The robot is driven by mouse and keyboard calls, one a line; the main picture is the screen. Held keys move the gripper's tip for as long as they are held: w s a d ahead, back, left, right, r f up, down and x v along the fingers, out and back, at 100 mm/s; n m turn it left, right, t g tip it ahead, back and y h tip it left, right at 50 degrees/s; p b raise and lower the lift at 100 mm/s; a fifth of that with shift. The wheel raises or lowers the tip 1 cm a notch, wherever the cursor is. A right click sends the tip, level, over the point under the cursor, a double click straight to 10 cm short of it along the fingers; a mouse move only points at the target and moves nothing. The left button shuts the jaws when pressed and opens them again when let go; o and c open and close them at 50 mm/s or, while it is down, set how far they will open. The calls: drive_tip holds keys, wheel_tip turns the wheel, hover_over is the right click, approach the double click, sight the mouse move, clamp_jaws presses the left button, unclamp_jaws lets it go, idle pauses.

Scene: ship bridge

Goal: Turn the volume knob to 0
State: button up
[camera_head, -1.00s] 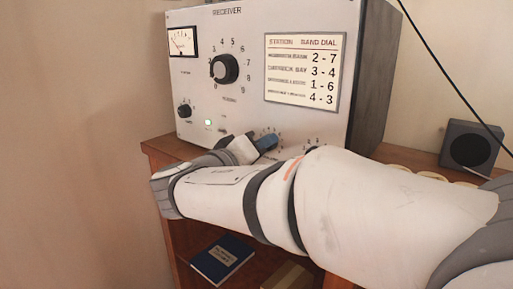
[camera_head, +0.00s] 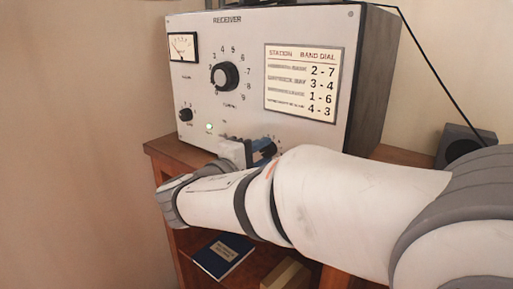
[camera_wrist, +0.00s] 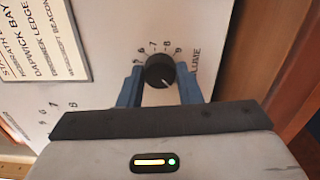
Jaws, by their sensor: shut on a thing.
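The volume knob (camera_wrist: 160,71) is a round black knob on the receiver's pale front panel, with digits 5 to 9 readable on its scale in the wrist view. A light mark shows at its lower right; I cannot tell its exact setting. My gripper (camera_wrist: 160,88) is shut on the knob, with one blue finger on each side of it. In the head view my gripper (camera_head: 262,153) is low on the receiver's front (camera_head: 235,105), and the arm hides the knob there. Part of the word VOLUME shows beside the scale in the wrist view.
A station card (camera_head: 303,80) is at right. A speaker (camera_head: 463,143) stands behind my arm. A blue book (camera_head: 223,256) lies on the shelf below.

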drive_tip(key=shift+r+n, duration=0.15)
drive_tip(key=shift+n, duration=0.35)
drive_tip(key=o, duration=1)
drive_tip(key=shift+w+d, duration=0.1)
drive_tip(key=shift+c, duration=0.2)
drive_tip(key=p+v, duration=0.1)
drive_tip(key=v, duration=0.6)
drive_tip(key=shift+s+a, duration=0.25)
drive_tip(key=shift+s, duration=0.1)
